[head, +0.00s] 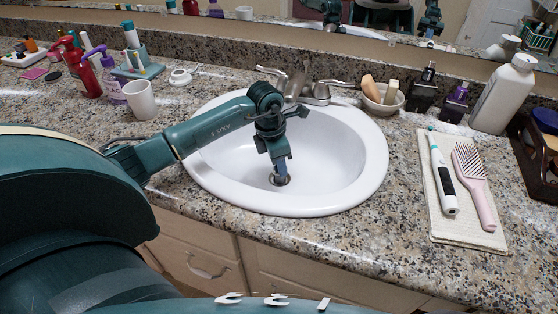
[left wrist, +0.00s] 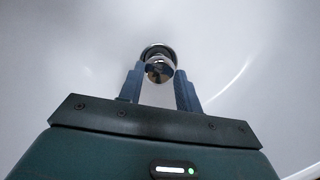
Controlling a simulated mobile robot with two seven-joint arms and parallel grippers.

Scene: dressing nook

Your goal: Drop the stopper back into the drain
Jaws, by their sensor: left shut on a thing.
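My left gripper (head: 281,167) points down into the white oval sink (head: 335,165), just above the drain (head: 279,180). In the left wrist view, its blue fingers (left wrist: 160,72) are shut on the shiny metal stopper (left wrist: 158,72). The stopper is held at the fingertips, over or at the drain opening (left wrist: 157,50), whose dark ring shows behind it. I cannot tell whether the stopper touches the drain. In the head view the stopper is mostly hidden by the fingers. My right gripper is not in view.
The faucet (head: 305,92) stands behind the sink, close to my left wrist. A white cup (head: 140,100) is on the counter at left. A soap dish (head: 383,98) and a towel (head: 440,218) with a toothbrush and hairbrush lie at right. The sink bowl is otherwise empty.

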